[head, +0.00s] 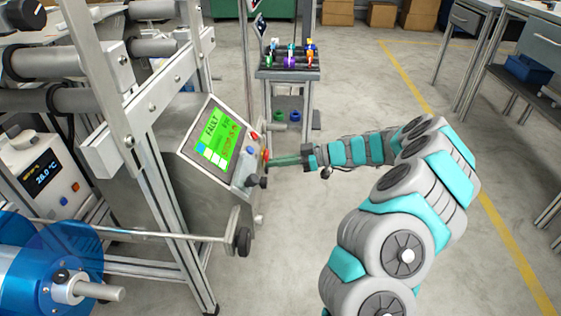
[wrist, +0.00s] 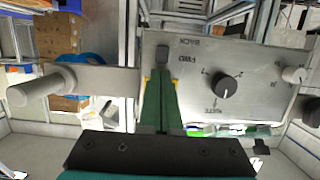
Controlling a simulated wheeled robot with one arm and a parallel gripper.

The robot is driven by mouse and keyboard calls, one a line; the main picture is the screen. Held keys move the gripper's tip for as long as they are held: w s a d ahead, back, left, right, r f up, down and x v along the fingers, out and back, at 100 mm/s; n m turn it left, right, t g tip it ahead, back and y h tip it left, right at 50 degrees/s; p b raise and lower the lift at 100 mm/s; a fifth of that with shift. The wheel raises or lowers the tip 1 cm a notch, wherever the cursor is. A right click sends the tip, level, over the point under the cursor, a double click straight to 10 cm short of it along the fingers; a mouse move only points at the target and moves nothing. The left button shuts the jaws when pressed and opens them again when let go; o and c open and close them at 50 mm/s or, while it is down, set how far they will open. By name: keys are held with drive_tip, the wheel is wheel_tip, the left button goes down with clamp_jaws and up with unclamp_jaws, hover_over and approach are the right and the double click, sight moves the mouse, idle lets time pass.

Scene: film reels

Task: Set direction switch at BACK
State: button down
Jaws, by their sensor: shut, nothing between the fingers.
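The control panel with its lit green screen reading FAULT (head: 212,140) stands left of centre in the head view. My gripper (head: 270,162) reaches to its right edge, among the buttons and knobs. In the wrist view the grey panel face (wrist: 265,60) carries inverted BACK and FWD labels. A small dark lever (wrist: 162,52), apparently the direction switch, stands left of these labels. My gripper's green fingers (wrist: 162,78) are shut together, with their tips at the lever's lower end. I cannot tell whether they touch it or which way it is set.
A black rotary knob (wrist: 225,87) sits right of the fingers in the wrist view. A grey cylindrical handle (wrist: 40,88) projects at the left. In the head view, a rack with coloured items (head: 288,60) stands behind the panel. Open floor lies right of my arm.

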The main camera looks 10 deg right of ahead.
drive_tip(key=shift+f, duration=0.1)
wheel_tip(320, 180, down, 2)
drive_tip(key=b, duration=0.4)
drive_tip(key=shift+b, duration=0.3)
